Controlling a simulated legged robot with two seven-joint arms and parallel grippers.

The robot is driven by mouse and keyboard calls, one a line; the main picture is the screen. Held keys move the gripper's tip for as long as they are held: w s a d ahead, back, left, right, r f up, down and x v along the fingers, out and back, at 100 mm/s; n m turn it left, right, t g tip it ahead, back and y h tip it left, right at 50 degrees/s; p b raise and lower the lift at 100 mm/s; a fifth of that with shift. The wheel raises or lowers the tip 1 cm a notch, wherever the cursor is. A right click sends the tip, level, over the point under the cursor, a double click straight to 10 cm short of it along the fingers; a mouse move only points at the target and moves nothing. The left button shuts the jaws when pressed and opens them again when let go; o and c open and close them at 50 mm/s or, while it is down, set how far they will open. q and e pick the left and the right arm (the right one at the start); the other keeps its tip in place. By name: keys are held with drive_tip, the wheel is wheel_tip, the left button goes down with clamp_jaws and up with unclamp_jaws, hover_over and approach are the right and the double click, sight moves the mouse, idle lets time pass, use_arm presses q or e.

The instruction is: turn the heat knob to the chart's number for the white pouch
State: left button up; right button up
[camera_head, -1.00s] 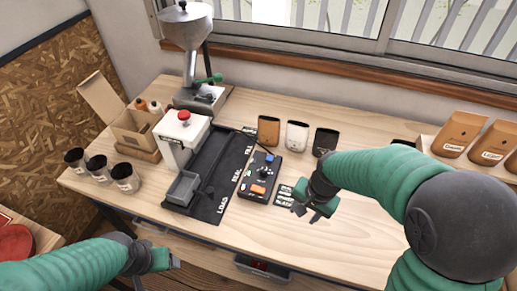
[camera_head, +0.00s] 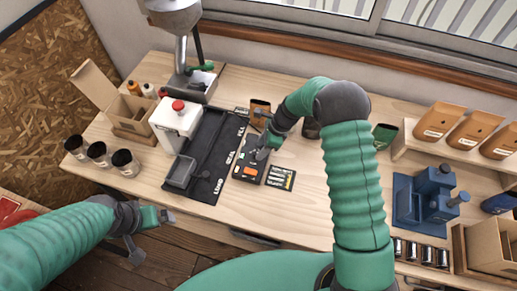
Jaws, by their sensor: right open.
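The black control panel (camera_head: 246,173) lies on the table beside the black mat, with an orange button on it. My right gripper (camera_head: 262,152) is open, over the panel's upper part. It covers the area of the heat knob, so the knob's setting cannot be read, nor whether the fingers touch it. The chart card (camera_head: 281,178) lies right of the panel; its print is too small to read. The white pouch is hidden behind my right arm. A brown pouch (camera_head: 260,110) stands behind the panel. My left gripper (camera_head: 164,216) is off the table's front edge, apart from everything.
Several dark cups (camera_head: 98,154) stand at far left. A blue device (camera_head: 425,197) and a shelf of brown bags (camera_head: 440,149) stand right. The table's front middle is clear.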

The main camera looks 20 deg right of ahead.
drive_tip(key=shift+x, duration=0.95)
drive_tip(key=shift+s+a+f, duration=0.1)
drive_tip(key=shift+s+a, duration=0.05)
drive_tip(key=shift+a, duration=0.35)
drive_tip(key=shift+d, duration=0.2)
clamp_jaws()
